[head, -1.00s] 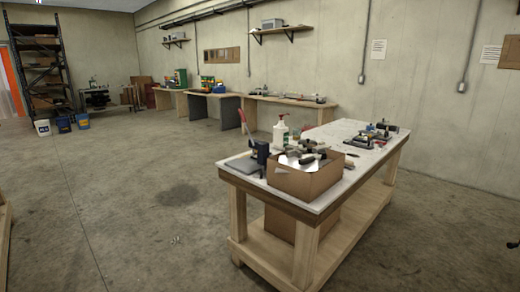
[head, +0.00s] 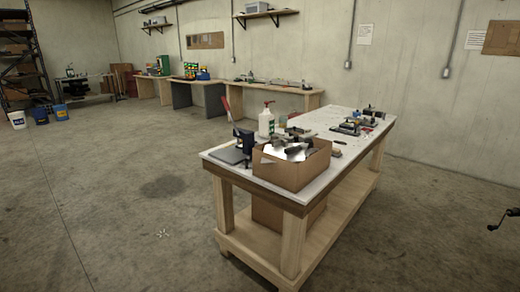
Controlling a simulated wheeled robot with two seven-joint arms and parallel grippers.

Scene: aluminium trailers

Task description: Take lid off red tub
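No red tub with a lid can be made out for sure. A small red patch (head: 293,118) shows on the near workbench, just right of the white pump bottle (head: 266,124). It is too small and too hidden to tell what it is. Neither of my grippers is in view.
The near workbench (head: 222,174) has a lower shelf and holds an open cardboard box (head: 291,174) full of parts. More benches (head: 290,91) line the back wall. Buckets (head: 40,116) stand at the left. A dark crank (head: 505,217) shows at the right edge.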

